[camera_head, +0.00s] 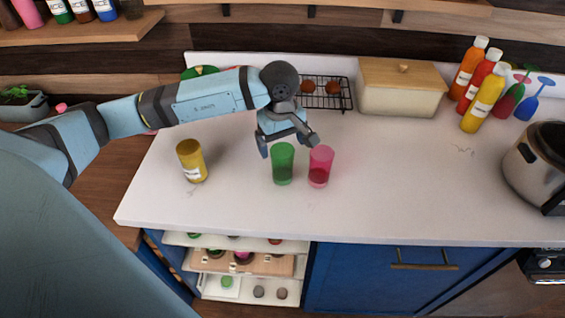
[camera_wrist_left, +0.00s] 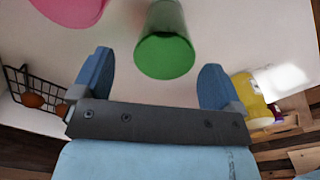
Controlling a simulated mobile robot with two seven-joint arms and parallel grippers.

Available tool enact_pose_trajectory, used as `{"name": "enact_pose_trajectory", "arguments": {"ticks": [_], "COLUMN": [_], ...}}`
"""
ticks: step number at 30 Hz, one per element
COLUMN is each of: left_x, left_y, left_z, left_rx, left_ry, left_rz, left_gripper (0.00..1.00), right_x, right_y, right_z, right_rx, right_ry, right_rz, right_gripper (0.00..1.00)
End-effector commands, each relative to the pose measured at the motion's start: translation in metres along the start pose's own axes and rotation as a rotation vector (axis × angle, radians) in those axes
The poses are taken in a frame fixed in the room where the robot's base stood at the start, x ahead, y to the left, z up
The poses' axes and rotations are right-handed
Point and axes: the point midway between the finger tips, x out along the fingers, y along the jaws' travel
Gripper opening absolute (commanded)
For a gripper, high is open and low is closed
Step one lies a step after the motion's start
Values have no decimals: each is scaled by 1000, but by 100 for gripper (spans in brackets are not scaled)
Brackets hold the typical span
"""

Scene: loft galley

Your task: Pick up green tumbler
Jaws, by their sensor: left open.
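The green tumbler (camera_head: 283,165) stands upright on the white counter, beside a pink tumbler (camera_head: 321,167) on its right. My left gripper (camera_head: 287,145) is at the green tumbler's upper back side in the head view, with its fingers spread. In the left wrist view the green tumbler (camera_wrist_left: 165,45) lies ahead of and between the two open fingers (camera_wrist_left: 152,80), apart from both. The pink tumbler (camera_wrist_left: 75,8) shows at the top left there. My right gripper is not in view.
A yellow labelled jar (camera_head: 191,162) stands left on the counter (camera_head: 400,180). Behind are a black wire rack (camera_head: 325,95) and a cream bread box (camera_head: 400,88). Sauce bottles (camera_head: 484,100) and a cooker (camera_head: 540,165) stand right. The counter right of the pink tumbler is clear.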

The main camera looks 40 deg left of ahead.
Motion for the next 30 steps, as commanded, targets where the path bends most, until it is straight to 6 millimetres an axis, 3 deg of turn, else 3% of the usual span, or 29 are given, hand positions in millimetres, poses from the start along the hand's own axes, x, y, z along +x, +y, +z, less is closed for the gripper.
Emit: {"name": "enact_pose_trajectory", "arguments": {"ticks": [9, 17, 24, 30], "left_x": [41, 44, 44, 43], "left_y": [-4, -4, -4, -3], "left_z": [4, 4, 4, 4], "left_rx": [-1, -1, -1, -1], "left_ry": [-2, 0, -1, 0], "left_rz": [-2, 0, 0, 1], "left_gripper": [92, 92, 37, 34], "right_x": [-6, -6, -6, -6], "right_y": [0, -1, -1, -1], "right_z": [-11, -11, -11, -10], "right_rx": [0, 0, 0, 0], "right_ry": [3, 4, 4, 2], "right_rz": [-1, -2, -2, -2], "right_gripper": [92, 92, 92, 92]}}
